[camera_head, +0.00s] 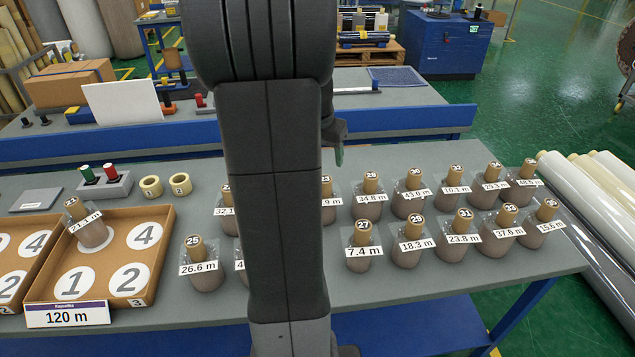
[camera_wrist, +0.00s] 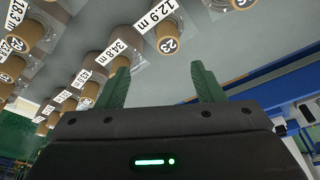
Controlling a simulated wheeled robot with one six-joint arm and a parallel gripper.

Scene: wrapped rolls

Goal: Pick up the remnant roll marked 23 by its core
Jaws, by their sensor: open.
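The roll marked 23 shows its brown core end (camera_wrist: 168,45) in the wrist view, with a 12.9 m label beside it. The core lies just beyond my fingertips in the picture, between their lines, and nothing is gripped. My gripper (camera_wrist: 160,68) is open, its two green fingers apart. In the head view, one green fingertip of my gripper (camera_head: 339,156) shows beside my arm, above the back row. A roll there with a label ending in 9 m (camera_head: 332,202) is partly hidden by my arm, and appears to be the same roll.
Several wrapped rolls stand close by in two rows, such as the 34.8 m roll (camera_head: 370,200) and the 7.4 m roll (camera_head: 363,252). A cardboard tray (camera_head: 165,235) with numbered circles holds one roll at left. A blue rail (camera_head: 400,122) runs behind the table.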

